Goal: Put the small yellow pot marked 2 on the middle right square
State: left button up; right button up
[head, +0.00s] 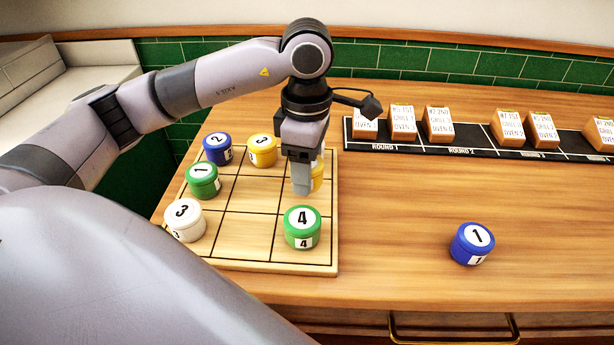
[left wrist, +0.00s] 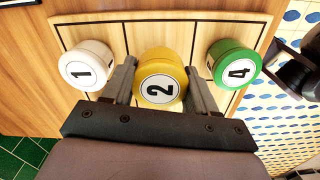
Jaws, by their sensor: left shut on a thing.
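The small yellow pot marked 2 (left wrist: 160,78) sits between the two fingers of my left gripper (left wrist: 160,88) in the left wrist view. In the head view only a yellow strip of this pot (head: 318,173) shows beside my left gripper (head: 303,185), which points down and is shut on it. The pot is at the middle right square of the wooden grid board (head: 240,225), between the white pot marked 1 (left wrist: 86,66) and the green pot marked 4 (left wrist: 234,63). Whether it touches the board is hidden. My right gripper is not in view.
The green 4 (head: 301,228) stands on the front right square. A blue 2 (head: 217,149), yellow 3 (head: 262,150), green 1 (head: 203,181) and white 3 (head: 185,220) stand on other squares. A blue 1 (head: 472,243) is on the open counter. A ticket strip (head: 470,148) lies behind.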

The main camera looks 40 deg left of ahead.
pick_arm(q)
jog(key=shift+f, duration=1.3)
jog(key=shift+f, duration=0.2)
jog(key=o, duration=1.1)
notch_tip(320, 180, up, 12)
jog(key=shift+r, duration=0.25)
jog(key=shift+f, duration=0.1)
